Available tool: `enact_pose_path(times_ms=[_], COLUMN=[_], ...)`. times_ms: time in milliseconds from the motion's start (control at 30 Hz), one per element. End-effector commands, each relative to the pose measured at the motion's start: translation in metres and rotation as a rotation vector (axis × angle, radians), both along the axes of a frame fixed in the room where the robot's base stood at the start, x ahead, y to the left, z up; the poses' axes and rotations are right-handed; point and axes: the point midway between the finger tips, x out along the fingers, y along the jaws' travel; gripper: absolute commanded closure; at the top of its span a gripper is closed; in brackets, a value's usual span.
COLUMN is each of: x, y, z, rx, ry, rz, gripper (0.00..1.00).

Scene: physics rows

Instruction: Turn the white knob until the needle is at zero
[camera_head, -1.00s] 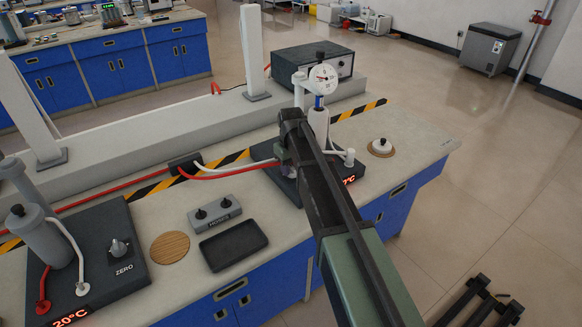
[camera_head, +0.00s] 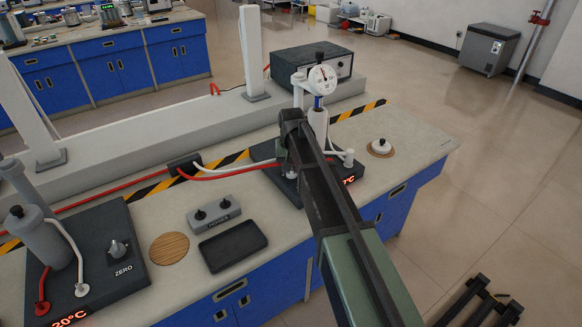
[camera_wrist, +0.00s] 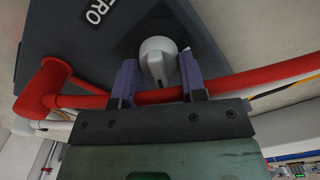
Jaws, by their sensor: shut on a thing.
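The white knob (camera_wrist: 157,48) sits on a dark base plate (camera_wrist: 85,40) beside the printed word ZERO in the wrist view. The two purple fingers of my gripper (camera_wrist: 158,64) stand on either side of the knob and are shut on it. In the head view my arm hides the knob and the fingertips. The round white dial gauge (camera_head: 322,78) stands above the right-hand apparatus. Its needle looks steep, pointing up and slightly left; the scale figures are too small to read.
A white-knobbed piece on a round cork mat (camera_head: 381,149) lies to the right. A second base with a grey knob (camera_head: 118,248) stands at left. A black tray (camera_head: 232,246) lies between.

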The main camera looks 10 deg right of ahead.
Motion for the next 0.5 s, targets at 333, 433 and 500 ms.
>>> enact_pose_path(times_ms=[333,433,500], x=[-0.0006,-0.0006,-0.0006], y=[-0.001,-0.001,-0.0011], z=[-0.0001,-0.0002,-0.0002], rx=[0.0,0.0,0.0], ry=[0.001,0.001,0.001], rz=[-0.135,-0.147,-0.152], gripper=[0.85,0.85,0.85])
